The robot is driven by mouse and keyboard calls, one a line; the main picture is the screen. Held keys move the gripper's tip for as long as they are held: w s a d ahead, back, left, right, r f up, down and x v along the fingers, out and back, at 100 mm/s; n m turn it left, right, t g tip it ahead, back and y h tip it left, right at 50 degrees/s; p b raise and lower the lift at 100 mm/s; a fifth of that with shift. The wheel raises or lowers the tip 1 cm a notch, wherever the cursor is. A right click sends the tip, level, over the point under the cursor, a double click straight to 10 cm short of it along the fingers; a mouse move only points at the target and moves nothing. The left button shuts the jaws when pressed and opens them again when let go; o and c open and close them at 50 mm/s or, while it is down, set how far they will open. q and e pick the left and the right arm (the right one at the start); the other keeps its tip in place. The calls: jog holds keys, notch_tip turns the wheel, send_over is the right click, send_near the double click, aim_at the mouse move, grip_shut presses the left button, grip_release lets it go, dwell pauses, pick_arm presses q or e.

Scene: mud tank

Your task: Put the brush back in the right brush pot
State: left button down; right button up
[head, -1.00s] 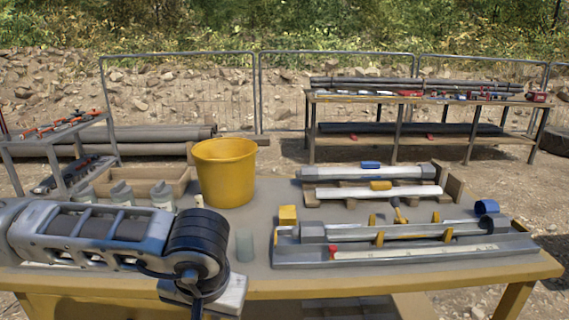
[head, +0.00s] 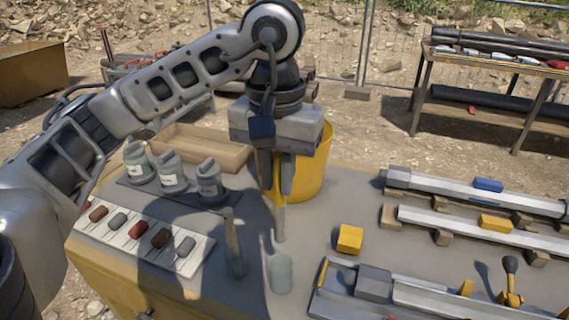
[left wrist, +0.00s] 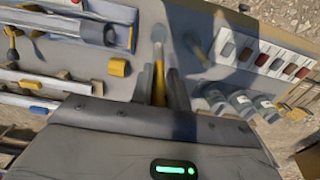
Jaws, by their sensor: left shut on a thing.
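My left gripper (head: 278,190) points down over the table, in front of the yellow bucket. It is shut on the brush (head: 280,222), whose pale lower part hangs below the fingers. In the left wrist view the brush (left wrist: 160,84) shows as a yellowish strip between the dark fingers (left wrist: 163,92). The right brush pot (head: 280,273), pale and glassy, stands just below the brush in the head view. My right gripper is out of view.
The yellow bucket (head: 312,178) is close behind my gripper. Three labelled jars (head: 172,172) and a white card with several coloured samples (head: 120,226) lie left. A yellow block (head: 350,239) and a grey tube rack (head: 340,305) lie right. A wooden tray (head: 190,141) is behind.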

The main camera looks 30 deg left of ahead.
aim_at(279, 229)
pick_arm(q)
notch_tip(279, 229, down, 3)
jog(key=shift+f+b, duration=0.1)
jog(key=shift+b, duration=0.8)
jog(key=shift+f+b, duration=0.45)
jog(key=shift+f, duration=0.25)
jog(key=shift+f+b, duration=0.6)
jog(key=shift+f, duration=0.1)
notch_tip(279, 229, down, 2)
jog(key=shift+w+f+b, duration=0.1)
jog(key=shift+b, duration=1.05)
jog(key=shift+f+b, duration=0.6)
jog(key=shift+b, duration=0.1)
jog(key=shift+f+b, duration=0.9)
jog(key=shift+b, duration=0.1)
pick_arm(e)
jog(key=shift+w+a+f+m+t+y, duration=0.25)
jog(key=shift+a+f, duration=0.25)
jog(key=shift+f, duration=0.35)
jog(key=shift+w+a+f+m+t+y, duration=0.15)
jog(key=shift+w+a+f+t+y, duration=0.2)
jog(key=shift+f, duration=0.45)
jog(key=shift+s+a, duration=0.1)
